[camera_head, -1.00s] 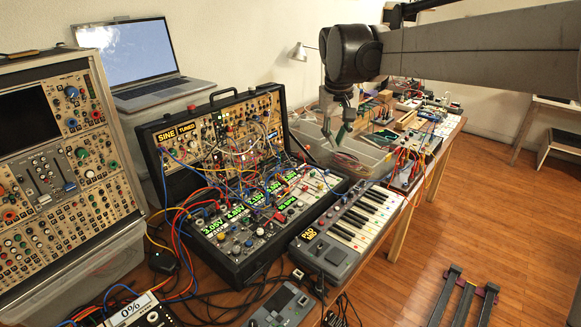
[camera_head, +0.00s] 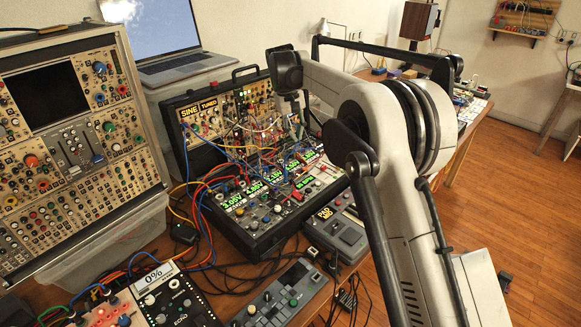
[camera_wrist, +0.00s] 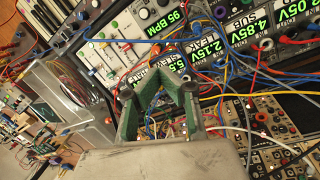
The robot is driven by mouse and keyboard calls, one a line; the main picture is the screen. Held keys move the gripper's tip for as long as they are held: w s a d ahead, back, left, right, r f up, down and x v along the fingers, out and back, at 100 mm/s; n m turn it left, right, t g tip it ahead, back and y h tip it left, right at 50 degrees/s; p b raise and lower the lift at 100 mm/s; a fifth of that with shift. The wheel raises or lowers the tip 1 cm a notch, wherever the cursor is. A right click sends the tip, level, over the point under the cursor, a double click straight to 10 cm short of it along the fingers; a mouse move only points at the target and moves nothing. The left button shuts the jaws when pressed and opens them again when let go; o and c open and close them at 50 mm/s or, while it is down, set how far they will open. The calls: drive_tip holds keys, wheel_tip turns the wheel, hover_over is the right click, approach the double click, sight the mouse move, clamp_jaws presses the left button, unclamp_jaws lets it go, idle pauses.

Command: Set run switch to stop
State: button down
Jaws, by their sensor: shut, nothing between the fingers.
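I cannot pick out which control is the run switch. The open black synth case (camera_head: 262,254) stands on the table in the head view, with patch cables across its panels and green readouts. The "90 BPM" readout (camera_wrist: 170,14) and a pale slider panel (camera_wrist: 115,50) show at the top of the wrist view. My gripper (camera_wrist: 158,88) is shut and empty, its green fingers pointing at the case over cables and panels. In the head view it hangs over the right side of the case, its fingertips hard to make out. I cannot tell whether it touches anything.
Loose patch cables (camera_head: 188,222) cross the case's left side. A tall synth rack (camera_head: 75,150) stands at left, a laptop (camera_head: 160,45) behind. An "ECHO" box (camera_head: 170,295) lies in front.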

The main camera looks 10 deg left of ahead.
sight(292, 175)
drive_tip(key=shift+n, duration=0.3)
drive_tip(key=a+f, duration=0.4)
drive_tip(key=shift+w+f, duration=0.2)
drive_tip(key=f, duration=0.3)
drive_tip(key=d+f, duration=0.1)
drive_tip(key=f, duration=0.2)
drive_tip(key=d+f, duration=0.1)
drive_tip(key=f, duration=0.2)
drive_tip(key=shift+w+f, duration=0.1)
drive_tip(key=shift+f, duration=0.3)
